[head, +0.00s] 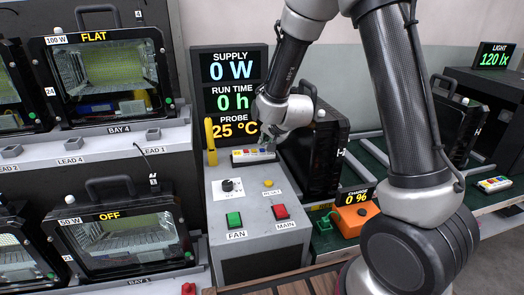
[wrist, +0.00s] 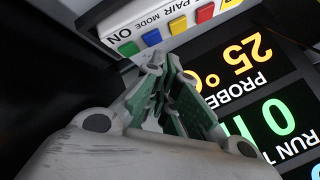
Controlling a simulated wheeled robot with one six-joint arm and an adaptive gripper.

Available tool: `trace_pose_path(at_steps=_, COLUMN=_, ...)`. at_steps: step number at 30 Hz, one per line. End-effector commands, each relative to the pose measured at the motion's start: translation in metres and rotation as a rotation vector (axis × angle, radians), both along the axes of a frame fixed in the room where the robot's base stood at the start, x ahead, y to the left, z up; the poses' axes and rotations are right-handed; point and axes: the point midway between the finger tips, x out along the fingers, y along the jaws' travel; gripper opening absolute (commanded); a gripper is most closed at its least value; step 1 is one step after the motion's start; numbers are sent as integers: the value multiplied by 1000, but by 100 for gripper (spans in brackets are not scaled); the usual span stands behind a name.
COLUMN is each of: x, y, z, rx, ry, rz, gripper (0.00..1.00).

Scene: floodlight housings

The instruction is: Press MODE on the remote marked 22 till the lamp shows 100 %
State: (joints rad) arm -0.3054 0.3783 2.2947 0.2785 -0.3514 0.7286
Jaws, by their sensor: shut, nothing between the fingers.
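A white remote (head: 253,155) with coloured buttons lies on top of the grey control box. In the wrist view this remote (wrist: 180,25) shows blue, yellow, red and green buttons and the words ON, PAIR and MODE; no number is readable on it. My gripper (head: 266,142) is over the remote. One floodlight (head: 107,80) shows FLAT, another (head: 123,237) shows OFF. I see no 100 % reading.
A display panel (head: 229,98) reads 0 W, 0 h and 25 °C behind the box. A yellow upright piece (head: 211,142) stands left of the remote. The box has FAN (head: 234,219) and MAIN (head: 281,212) switches. An orange charger (head: 353,219) reads 0 %.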

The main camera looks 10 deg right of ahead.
Motion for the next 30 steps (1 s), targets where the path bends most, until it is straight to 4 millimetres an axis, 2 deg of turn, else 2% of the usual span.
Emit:
trace_pose_path(at_steps=16, x=0, y=0, z=0, rx=0, ry=0, rz=0, gripper=0)
trace_pose_path(at_steps=30, x=0, y=1, z=-8, rx=0, ry=0, rz=0, gripper=0)
